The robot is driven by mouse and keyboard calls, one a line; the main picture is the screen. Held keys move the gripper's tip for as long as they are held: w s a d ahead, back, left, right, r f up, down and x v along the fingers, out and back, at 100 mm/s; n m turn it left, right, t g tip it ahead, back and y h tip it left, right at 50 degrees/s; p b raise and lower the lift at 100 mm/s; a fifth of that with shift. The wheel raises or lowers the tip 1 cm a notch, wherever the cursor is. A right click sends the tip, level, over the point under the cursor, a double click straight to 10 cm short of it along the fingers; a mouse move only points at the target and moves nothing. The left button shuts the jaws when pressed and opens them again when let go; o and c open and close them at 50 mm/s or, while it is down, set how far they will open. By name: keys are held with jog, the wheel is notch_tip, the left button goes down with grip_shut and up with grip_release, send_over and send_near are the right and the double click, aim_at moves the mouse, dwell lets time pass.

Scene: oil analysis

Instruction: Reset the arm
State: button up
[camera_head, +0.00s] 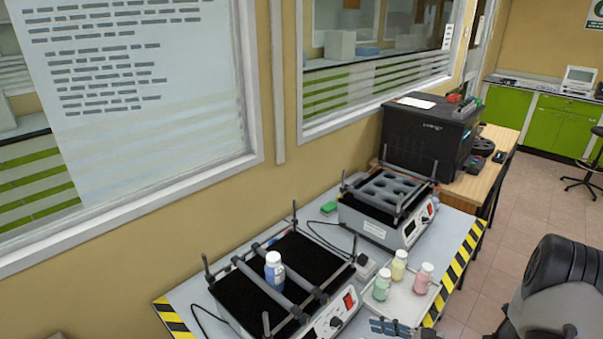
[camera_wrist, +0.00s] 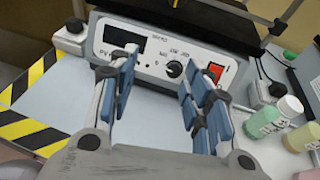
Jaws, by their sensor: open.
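My gripper (camera_wrist: 165,100) is open and empty in the wrist view, its blue-padded fingers spread apart. It is in front of the white control panel of a shaker (camera_wrist: 150,50), with a display, a knob and a red switch. In the head view my gripper (camera_head: 388,327) shows only in part at the bottom edge, beside the tray of bottles. My dark and grey arm is at the lower right.
A blue bottle (camera_head: 274,268) stands on the near shaker's black platform (camera_head: 240,290). Green, yellow and pink bottles stand on a white tray (camera_head: 408,305) at right. A second shaker (camera_head: 385,208) stands behind. Yellow-black tape (camera_head: 462,262) edges the table.

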jog(key=s+a+r+n+g+h, duration=0.2)
jog(key=s+a+r+n+g, duration=0.25)
jog(key=r+n, duration=0.3)
jog(key=s+a+r+n+g+h, duration=0.1)
jog(key=s+a+r+n+g, duration=0.2)
jog(key=s+a+r+n, duration=0.45)
jog(key=s+d+r+n+t+h, duration=0.4)
jog(key=s+d+r+n+h, duration=0.2)
jog(key=s+r+n+h, duration=0.3)
notch_tip(320, 180, up, 3)
jog(key=shift+r+n, duration=0.1)
jog(key=shift+n, duration=0.4)
jog(key=shift+c, duration=0.2)
